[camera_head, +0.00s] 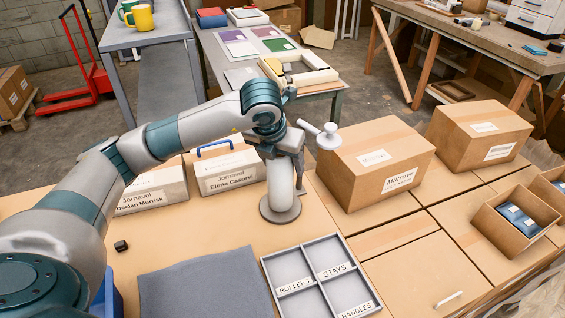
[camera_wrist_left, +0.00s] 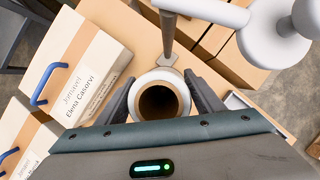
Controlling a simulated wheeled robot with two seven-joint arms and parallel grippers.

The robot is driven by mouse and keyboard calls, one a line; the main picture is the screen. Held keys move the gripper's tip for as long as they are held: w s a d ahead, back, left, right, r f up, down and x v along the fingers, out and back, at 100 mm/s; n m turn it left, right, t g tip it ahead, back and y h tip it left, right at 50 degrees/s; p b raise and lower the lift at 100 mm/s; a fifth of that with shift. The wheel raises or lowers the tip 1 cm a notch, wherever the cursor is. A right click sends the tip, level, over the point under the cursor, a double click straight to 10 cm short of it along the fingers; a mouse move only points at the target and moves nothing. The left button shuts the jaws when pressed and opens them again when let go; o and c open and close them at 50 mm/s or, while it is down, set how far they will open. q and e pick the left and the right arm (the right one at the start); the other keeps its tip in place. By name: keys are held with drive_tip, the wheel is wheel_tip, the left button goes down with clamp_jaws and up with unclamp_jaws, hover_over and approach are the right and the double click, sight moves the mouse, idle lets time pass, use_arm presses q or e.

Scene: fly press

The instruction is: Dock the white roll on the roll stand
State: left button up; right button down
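The white roll (camera_head: 280,180) is upright over a round grey base (camera_head: 281,212) on the work table; I take this base to be part of the roll stand. In the left wrist view the roll (camera_wrist_left: 160,74) shows end-on as a pale ring around a hollow brown core, and no peg can be made out inside. My left gripper (camera_wrist_left: 160,92) points down, with its fingers on both sides of the roll, apparently touching it. In the head view the wrist hides the roll's top. Whether the roll's lower end rests on the base cannot be told. My right gripper is not in view.
A grey post (camera_wrist_left: 168,35) and a white arm with a rounded end (camera_head: 327,136) stand close beside the roll. Labelled boxes (camera_head: 225,170) stand behind left, a large carton (camera_head: 375,165) right. A divided tray (camera_head: 318,278) and grey mat (camera_head: 205,290) lie in front.

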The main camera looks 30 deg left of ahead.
use_arm(q)
drive_tip(key=shift+p+v, duration=2.4)
drive_tip(key=shift+v, duration=2.95)
drive_tip(key=shift+r, duration=0.2)
drive_tip(key=shift+f, duration=0.1)
